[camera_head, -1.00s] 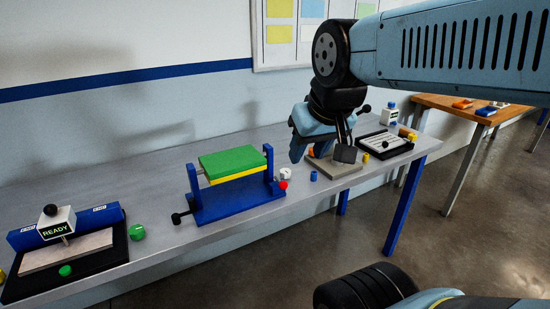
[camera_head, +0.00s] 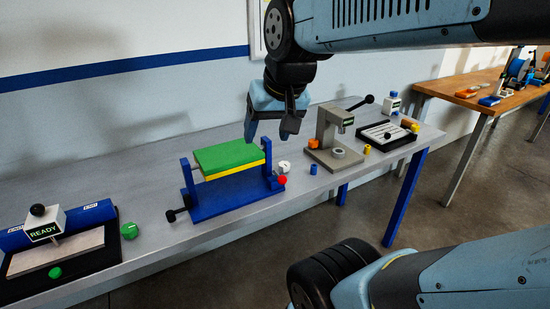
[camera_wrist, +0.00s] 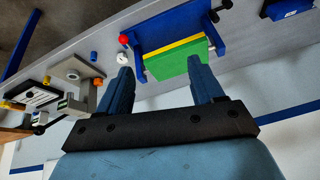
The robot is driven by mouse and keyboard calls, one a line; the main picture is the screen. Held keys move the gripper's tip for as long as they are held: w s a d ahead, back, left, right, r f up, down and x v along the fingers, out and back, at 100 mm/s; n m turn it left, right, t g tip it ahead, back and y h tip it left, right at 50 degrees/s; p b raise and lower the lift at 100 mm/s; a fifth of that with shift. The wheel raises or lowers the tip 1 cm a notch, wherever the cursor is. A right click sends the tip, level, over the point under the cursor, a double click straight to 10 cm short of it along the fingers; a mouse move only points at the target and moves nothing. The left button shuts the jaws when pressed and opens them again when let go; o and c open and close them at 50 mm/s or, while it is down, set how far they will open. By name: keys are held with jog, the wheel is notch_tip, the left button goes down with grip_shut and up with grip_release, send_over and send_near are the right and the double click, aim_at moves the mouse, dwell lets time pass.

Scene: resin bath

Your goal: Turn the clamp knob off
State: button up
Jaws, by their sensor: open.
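A blue clamp-like frame (camera_head: 230,207) holds a green block over a yellow layer (camera_head: 228,157). A red round knob (camera_head: 282,181) is at its right end, with a white round knob (camera_head: 283,167) just behind. A black knob (camera_head: 172,215) sticks out at its front left. I cannot tell which is the clamp knob. My gripper (camera_head: 270,136) is open and empty above and behind the frame's right end. In the wrist view, the fingers (camera_wrist: 162,85) are spread, with the green block (camera_wrist: 179,57) beyond them and the red (camera_wrist: 123,39) and white (camera_wrist: 122,58) knobs to the left.
A grey press (camera_head: 332,135) with a black-knobbed lever stands right of the frame, with small coloured pieces around it. A black tray (camera_head: 385,137) lies farther right. A READY-marked fixture (camera_head: 66,245) is at the far left, near green pieces.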

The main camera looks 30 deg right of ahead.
jog(key=w+d+f+m+g+y, duration=0.1)
jog(key=w+d+m, duration=0.2)
jog(key=w+m, duration=0.25)
jog(key=m+g+y, duration=0.1)
jog(key=m+y, duration=0.1)
jog(key=m, duration=1.7)
send_over(285, 164)
jog(key=s+d, duration=0.4)
notch_tip(285, 164, down, 14)
jog(key=x, duration=1.3)
jog(key=shift+w, duration=0.1)
jog(key=c, duration=1)
jog(key=shift+d+r, duration=0.1)
jog(key=shift+d, duration=0.1)
jog(key=shift+c, duration=0.3)
jog(key=shift+a, duration=0.1)
